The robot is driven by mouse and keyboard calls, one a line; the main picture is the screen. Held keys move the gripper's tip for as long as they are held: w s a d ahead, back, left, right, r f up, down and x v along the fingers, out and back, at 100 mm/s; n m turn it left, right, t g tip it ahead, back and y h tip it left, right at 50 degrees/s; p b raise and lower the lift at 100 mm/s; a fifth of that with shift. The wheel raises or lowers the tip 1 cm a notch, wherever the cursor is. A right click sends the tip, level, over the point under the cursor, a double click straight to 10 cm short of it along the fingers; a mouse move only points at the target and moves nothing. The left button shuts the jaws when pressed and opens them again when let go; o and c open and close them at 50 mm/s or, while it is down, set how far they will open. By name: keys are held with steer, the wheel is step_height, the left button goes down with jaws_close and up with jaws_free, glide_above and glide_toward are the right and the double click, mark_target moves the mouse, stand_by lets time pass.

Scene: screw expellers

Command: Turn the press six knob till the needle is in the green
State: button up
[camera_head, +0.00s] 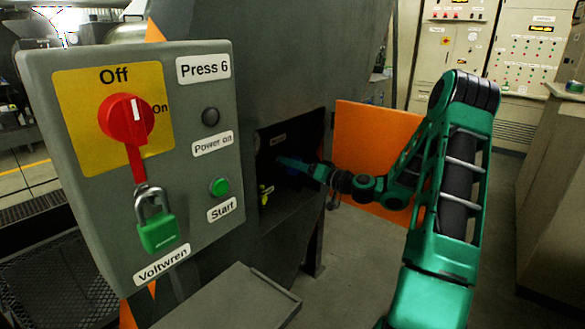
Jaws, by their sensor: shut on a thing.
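My gripper (284,162) reaches from the right into a dark recess (293,130) in the side of the grey press. It is shut on what appears to be the press six knob, a dark blue thing (293,173) mostly hidden by the gripper and shadow.
A grey control box (205,120) labelled Press 6, with a red switch (127,120) and green padlock (158,232), stands at left. A small yellow part (265,194) is below the gripper. An orange panel (365,150) stands behind my arm. Grey floor is clear at right.

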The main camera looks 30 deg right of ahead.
steer(key=shift+d+m, duration=0.2)
steer(key=shift+m, duration=1.5)
steer(key=shift+f, duration=0.1)
steer(key=o, duration=1)
steer(key=shift+d, duration=0.1)
steer(key=shift+o, duration=0.2)
steer(key=shift+s, duration=0.1)
steer(key=v, duration=1)
steer(key=shift+s, duration=0.2)
